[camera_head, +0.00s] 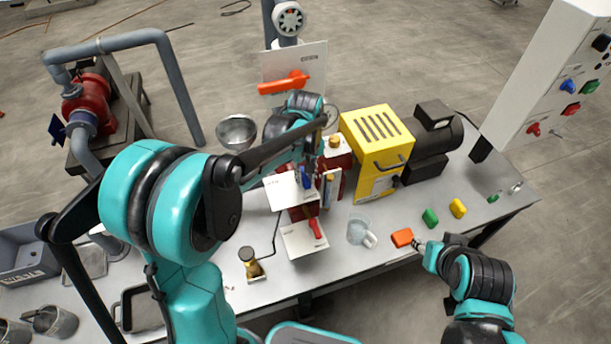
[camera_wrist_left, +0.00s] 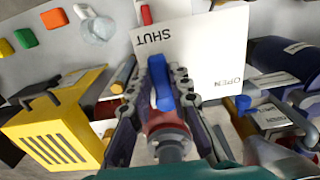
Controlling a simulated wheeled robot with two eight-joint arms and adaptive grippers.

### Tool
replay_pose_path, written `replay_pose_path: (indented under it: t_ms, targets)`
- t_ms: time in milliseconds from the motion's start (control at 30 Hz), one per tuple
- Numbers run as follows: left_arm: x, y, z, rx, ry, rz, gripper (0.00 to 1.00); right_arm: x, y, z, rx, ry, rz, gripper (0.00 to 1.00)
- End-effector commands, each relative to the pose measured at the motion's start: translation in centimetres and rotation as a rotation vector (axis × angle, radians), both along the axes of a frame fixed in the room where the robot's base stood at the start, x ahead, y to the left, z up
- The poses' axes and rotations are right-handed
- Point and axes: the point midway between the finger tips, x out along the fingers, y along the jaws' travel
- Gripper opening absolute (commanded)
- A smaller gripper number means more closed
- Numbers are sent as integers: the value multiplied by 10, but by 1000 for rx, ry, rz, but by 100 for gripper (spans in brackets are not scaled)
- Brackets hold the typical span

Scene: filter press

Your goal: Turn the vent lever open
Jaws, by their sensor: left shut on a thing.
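The vent lever is, by its look, a blue handle (camera_wrist_left: 161,85) in front of a white plate (camera_wrist_left: 215,50) marked SHUT and OPEN. The handle stands at the SHUT side. It also shows as a small blue piece in the head view (camera_head: 305,178). My left gripper (camera_wrist_left: 160,82) is around the blue handle, a finger on each side, shut on it. In the head view my left arm partly hides the hold. My right gripper (camera_head: 420,246) is low at the right, close to an orange block (camera_head: 402,238); whether its fingers are closed is unclear.
A red lever (camera_head: 316,228) on a lower plate and an orange lever (camera_head: 285,83) on a rear plate are nearby. A yellow machine (camera_head: 378,135) stands right of the hold. A glass mug (camera_head: 358,232), green block (camera_head: 430,217) and yellow block (camera_head: 458,208) are on the bench.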

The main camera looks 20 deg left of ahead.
Motion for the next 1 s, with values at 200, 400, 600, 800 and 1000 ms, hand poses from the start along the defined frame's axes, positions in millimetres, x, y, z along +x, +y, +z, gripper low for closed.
replay_pose_path:
  t_ms: [200, 400, 600, 800, 1000]
  targets:
    - [-1, 1, 0, 0, 0, -20, 0, 0, 0, 0, 0, 0, 0, 40]
    - [-2, 4, 0, 0, 0, -105, 0, 0, 0, 2, 0, 0, 0, 40]
    - [-5, 10, 0, 0, 0, -260, 0, 0, 0, 4, 0, 0, 0, 40]
    - [-7, 17, 0, 0, 0, -449, 0, 0, 0, 6, 0, 0, 0, 40]
    - [-7, 25, 0, 0, 0, -639, 0, 0, 0, 8, 0, 0, 0, 40]
